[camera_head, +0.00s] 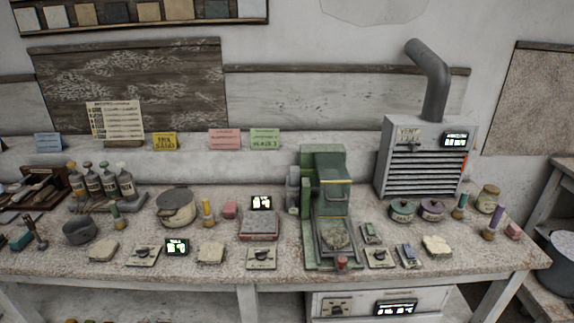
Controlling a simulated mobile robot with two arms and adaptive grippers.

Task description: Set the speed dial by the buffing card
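Three flat plates with dark knobs lie along the bench front: a left knob plate (143,255), a middle knob plate (262,258) and a right knob plate (380,258) beside the green machine (325,185). I cannot tell which is the speed dial; their markings are too small to read. Several cards stand at the back: a large cream chart (115,118), a blue card (48,142), a yellow card (165,141), a pink card (224,138) and a green card (265,138). Their text is not legible enough to pick out the buffing card. Neither gripper shows.
A grey vent box (425,155) with a bent pipe stands at the back right. Small lit displays (177,247) sit on the bench. A lidded pot (176,207), bottles (108,182), jars (402,211) and cloths (437,246) crowd the worktop. Another knob panel (337,306) is below the bench.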

